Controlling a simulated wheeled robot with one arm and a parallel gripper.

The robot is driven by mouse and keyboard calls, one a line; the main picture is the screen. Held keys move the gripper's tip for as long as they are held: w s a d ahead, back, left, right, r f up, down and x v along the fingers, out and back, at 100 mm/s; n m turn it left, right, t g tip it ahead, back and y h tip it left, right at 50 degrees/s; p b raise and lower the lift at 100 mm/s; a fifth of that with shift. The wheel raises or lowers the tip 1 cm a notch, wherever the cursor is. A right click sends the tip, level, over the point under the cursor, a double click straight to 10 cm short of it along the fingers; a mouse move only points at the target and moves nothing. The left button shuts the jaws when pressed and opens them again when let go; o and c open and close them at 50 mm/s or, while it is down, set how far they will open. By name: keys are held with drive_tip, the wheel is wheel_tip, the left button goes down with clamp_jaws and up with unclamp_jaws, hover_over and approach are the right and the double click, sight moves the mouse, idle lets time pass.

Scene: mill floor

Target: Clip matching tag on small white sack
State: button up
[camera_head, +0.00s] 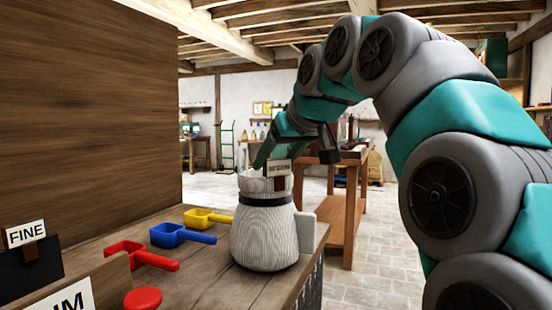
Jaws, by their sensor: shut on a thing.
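The small white sack (265,232) is a ribbed, light cloth sack standing upright near the counter's right edge, with a dark tie around its neck. A pale tag (279,170) with dark lettering too small to read and a brown clip (282,184) shows at the sack's open top. My gripper (272,158) is just above the sack's mouth, shut on the tag. Its fingertips are partly hidden, and I cannot tell whether the clip grips the cloth. Another tag (26,234), reading FINE with a brown clip, sits on a dark holder at the left.
Yellow (207,217), blue (180,235) and red (141,257) scoops lie on the wooden counter (215,288), left of the sack. A white block (308,228) is behind the sack's right side. A wooden panel (90,110) rises at left. A wooden table (345,190) stands beyond.

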idle(0.3)
drive_tip(key=o, duration=1.5)
drive_tip(key=shift+r, duration=0.1)
drive_tip(key=v, duration=0.7)
drive_tip(key=shift+s+d+r, duration=0.2)
drive_tip(key=shift+s, duration=0.1)
